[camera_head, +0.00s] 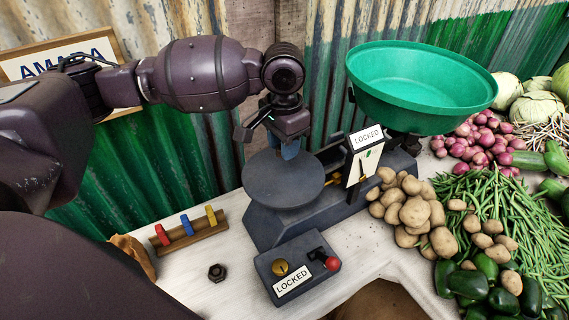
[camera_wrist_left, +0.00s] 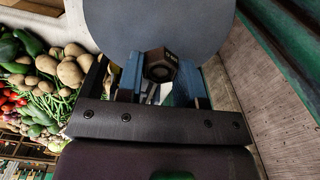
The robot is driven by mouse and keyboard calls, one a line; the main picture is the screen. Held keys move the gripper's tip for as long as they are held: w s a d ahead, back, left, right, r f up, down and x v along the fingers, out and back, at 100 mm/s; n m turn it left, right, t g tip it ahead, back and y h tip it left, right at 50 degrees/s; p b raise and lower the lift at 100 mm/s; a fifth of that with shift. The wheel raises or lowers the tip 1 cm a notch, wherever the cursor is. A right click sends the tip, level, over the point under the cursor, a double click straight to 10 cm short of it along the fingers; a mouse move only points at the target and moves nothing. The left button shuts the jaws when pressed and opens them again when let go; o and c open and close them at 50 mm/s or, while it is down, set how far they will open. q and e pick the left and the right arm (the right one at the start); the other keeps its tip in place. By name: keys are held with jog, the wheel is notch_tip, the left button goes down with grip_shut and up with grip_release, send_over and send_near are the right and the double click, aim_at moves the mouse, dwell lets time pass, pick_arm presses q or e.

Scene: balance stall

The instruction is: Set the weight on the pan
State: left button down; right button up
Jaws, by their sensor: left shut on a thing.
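The pan, a flat round dark plate (camera_head: 280,185), sits on the left side of the dark balance scale. It also fills the top of the left wrist view (camera_wrist_left: 160,22). My left gripper (camera_head: 290,150) is over the back part of the pan. In the left wrist view its blue fingers are shut on a dark hexagonal weight (camera_wrist_left: 160,63). In the head view the gripper hides this weight, and I cannot tell whether it touches the pan. Another dark hexagonal weight (camera_head: 217,272) lies on the table at the front left. My right gripper is not in view.
A green bowl (camera_head: 420,95) stands on the scale's right side. A box marked LOCKED (camera_head: 297,268) with a red knob is in front. A wooden rack (camera_head: 190,232) with coloured pieces stands at left. Potatoes (camera_head: 412,210), beans and peppers crowd the right.

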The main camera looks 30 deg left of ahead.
aim_at(283, 173)
pick_arm(q)
notch_tip(283, 173, down, 5)
jog(key=shift+f+b, duration=0.2)
jog(key=shift+b, duration=0.4)
jog(key=shift+f, duration=0.2)
jog(key=shift+r, duration=0.1)
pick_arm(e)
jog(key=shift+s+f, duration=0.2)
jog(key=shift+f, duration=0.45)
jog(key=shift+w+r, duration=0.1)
pick_arm(q)
jog(key=c, duration=0.8)
grip_release()
jog(key=shift+o, duration=0.2)
jog(key=shift+r, duration=0.15)
notch_tip(283, 173, up, 12)
jog(key=p, duration=0.2)
jog(key=shift+p, duration=0.35)
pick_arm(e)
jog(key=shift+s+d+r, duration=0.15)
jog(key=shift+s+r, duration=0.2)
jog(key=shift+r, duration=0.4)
